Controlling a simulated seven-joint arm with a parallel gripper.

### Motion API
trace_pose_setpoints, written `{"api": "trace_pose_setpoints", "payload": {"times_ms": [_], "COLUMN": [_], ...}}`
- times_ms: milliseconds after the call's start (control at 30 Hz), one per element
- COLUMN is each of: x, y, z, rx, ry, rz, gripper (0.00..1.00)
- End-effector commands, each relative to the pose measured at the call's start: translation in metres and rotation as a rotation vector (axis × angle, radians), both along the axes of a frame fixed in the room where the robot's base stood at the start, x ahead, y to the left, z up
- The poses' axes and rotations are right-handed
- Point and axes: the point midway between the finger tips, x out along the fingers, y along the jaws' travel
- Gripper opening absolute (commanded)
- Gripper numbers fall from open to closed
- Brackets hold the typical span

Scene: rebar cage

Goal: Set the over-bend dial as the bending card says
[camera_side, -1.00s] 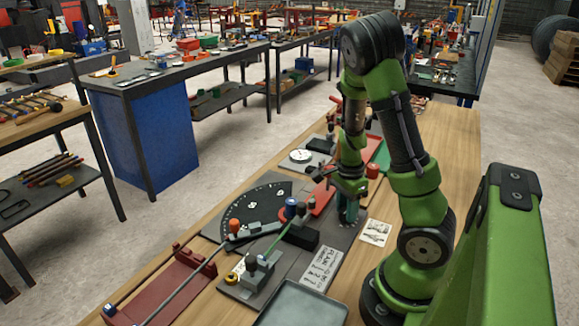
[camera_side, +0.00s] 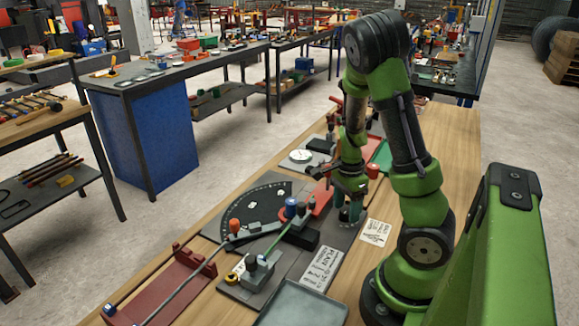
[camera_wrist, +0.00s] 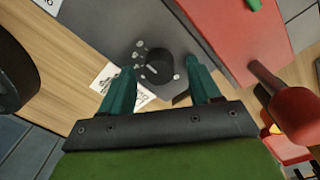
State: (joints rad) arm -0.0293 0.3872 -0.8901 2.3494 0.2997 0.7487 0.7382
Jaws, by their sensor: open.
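The over-bend dial appears to be the round black knob (camera_wrist: 157,68) with a pale pointer line, on a dark grey plate with small white marks around it. In the wrist view my gripper (camera_wrist: 160,66) is open, its two teal fingers to either side of the knob; I cannot tell whether they touch it. In the side view my gripper (camera_side: 350,213) is low at the right edge of the bender plate and hides the dial. A white card (camera_side: 322,267) with large lettering lies in front of the bender; its figures are too small to read surely. A second card (camera_side: 376,231) lies right of my gripper.
The bender has a black sector plate (camera_side: 255,208), a blue-topped post (camera_side: 291,208) and an orange knob (camera_side: 234,226). A red rack (camera_side: 168,285) and a grey tray (camera_side: 300,305) are in front. A red lever grip (camera_wrist: 300,115) is close right of my fingers.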

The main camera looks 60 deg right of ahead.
Motion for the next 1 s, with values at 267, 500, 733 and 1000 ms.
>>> {"api": "trace_pose_setpoints", "payload": {"times_ms": [267, 500, 733, 1000], "x": [0.004, 0.006, 0.005, 0.005], "y": [-0.001, -0.002, -0.004, -0.005], "z": [0.051, 0.098, 0.138, 0.161], "rx": [0.0, 0.004, 0.001, -0.001], "ry": [-0.01, -0.011, -0.008, -0.001], "rz": [0.005, 0.003, -0.003, -0.004], "gripper": [0.62, 0.62, 0.62, 0.62]}}
